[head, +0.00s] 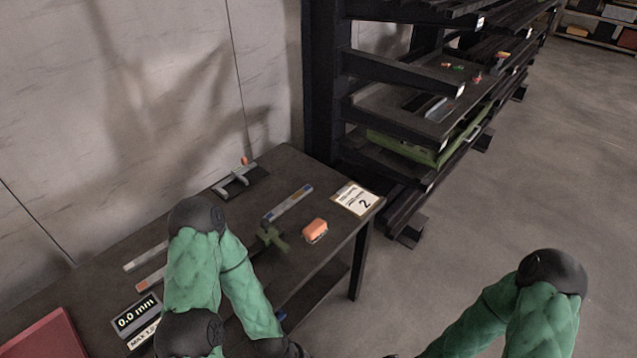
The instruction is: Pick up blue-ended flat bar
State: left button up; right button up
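A flat grey bar (287,204) lies on the dark table, with coloured ends that look bluish; the exact end colour is hard to tell at this size. Two more flat bars lie at the left of the table: a pale one (146,256) and one with an orange end (151,281), partly covered by my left arm. My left arm is bent over the table, its forearm pointing down to the bottom edge; its gripper is not visible. My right arm stands at the lower right, over the floor, and its gripper is out of view.
Near the bar are an olive-green cross-shaped piece (271,238), an orange block (315,230) and a card marked 2 (356,199). A small fixture (240,181) stands behind. A 0.0 mm display (136,315) and a red panel (45,338) sit front left. Dark shelving (410,122) stands behind right.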

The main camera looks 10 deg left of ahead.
aim_at(297, 196)
jog(key=i+l+u, duration=0.1)
jog(key=i+l, duration=0.4)
jog(key=i+l+u, duration=0.1)
jog(key=i+l, duration=0.35)
jog(key=i+l+u, duration=0.1)
jog(key=i+l, duration=0.35)
jog(key=l, duration=0.2)
